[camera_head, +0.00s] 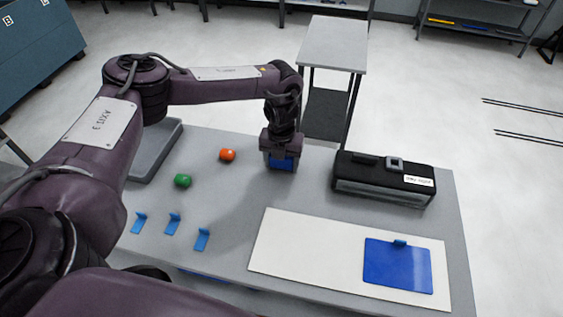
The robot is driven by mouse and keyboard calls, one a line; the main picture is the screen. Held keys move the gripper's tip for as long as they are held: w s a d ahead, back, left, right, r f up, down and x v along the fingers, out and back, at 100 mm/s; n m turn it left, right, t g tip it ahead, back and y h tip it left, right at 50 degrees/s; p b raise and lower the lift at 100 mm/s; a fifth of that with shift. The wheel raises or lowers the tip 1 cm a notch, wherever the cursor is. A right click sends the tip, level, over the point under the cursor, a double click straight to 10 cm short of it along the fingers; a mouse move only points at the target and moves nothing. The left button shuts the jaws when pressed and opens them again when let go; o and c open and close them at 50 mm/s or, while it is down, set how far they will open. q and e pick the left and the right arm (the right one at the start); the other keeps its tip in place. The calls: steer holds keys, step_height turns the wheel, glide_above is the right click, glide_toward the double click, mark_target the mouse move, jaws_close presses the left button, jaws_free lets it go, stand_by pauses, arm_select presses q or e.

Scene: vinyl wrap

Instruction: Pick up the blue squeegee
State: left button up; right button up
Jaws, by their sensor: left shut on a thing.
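My left gripper (281,152) points down over the back middle of the grey table. It is shut on the blue squeegee (282,164). A blue flat part of the squeegee shows just below the fingers, and the gripper hides the rest. I cannot tell whether the squeegee touches the table top. My right gripper is not in view.
An orange object (228,155) and a green object (183,180) lie left of the gripper. Three blue clips (173,223) stand in front. A black toolbox (384,180) is at right, behind a white board (310,255) bearing a blue sheet (398,268). A grey tray (158,150) is at left.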

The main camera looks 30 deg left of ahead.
arm_select(q)
step_height(320, 180, up, 7)
steer(key=shift+w+b, duration=0.1)
steer(key=shift+b, duration=0.85)
step_height(320, 180, up, 13)
steer(key=p, duration=0.2)
steer(key=shift+f, duration=0.15)
steer(key=o, duration=0.3)
steer(key=shift+c, duration=1)
